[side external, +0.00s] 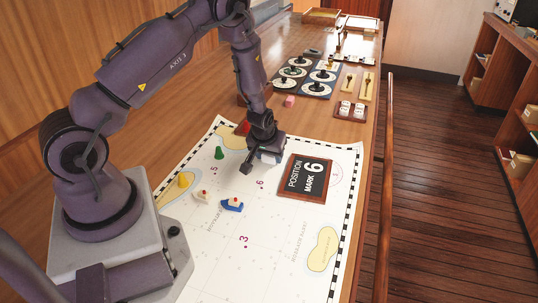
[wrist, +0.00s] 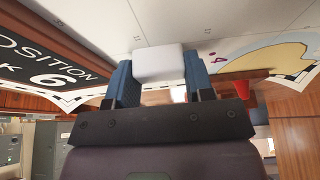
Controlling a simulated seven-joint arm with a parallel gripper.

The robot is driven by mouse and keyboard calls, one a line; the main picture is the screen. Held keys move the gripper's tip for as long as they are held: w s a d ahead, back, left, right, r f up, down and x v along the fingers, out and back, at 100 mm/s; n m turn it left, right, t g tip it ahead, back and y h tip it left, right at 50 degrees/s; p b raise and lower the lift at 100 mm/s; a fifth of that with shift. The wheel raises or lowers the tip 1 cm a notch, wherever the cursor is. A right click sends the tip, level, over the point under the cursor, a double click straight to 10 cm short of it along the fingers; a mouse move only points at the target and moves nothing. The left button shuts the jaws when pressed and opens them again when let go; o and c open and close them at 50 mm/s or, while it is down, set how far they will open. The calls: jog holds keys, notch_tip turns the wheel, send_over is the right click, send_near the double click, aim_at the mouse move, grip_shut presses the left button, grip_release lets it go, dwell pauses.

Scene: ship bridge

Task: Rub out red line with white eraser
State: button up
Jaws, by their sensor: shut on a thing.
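My gripper (side external: 264,152) is low over the chart (side external: 275,240), just left of the dark plaque. In the wrist view its two blue-grey fingers (wrist: 160,72) are shut on the white eraser (wrist: 159,61), one on each side. In the side view the gripper mostly hides the eraser, with a pale bit showing beneath. I cannot tell whether the eraser touches the chart. I cannot make out a red line in either view; the gripper may hide it.
A plaque (side external: 306,178) reading "POSITION MARK 6" lies close right of my gripper. Toy boats (side external: 232,204), a green pawn (side external: 219,153) and a yellow piece (side external: 184,180) stand left. The chart's near part is clear.

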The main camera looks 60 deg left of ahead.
jog(key=shift+w+a, duration=0.55)
jog(key=shift+a, duration=0.05)
jog(key=shift+w+a, duration=0.75)
jog(key=shift+a, duration=0.1)
jog(key=shift+w+a, duration=0.75)
jog(key=shift+w, duration=0.05)
jog(key=shift+s+d, duration=0.8)
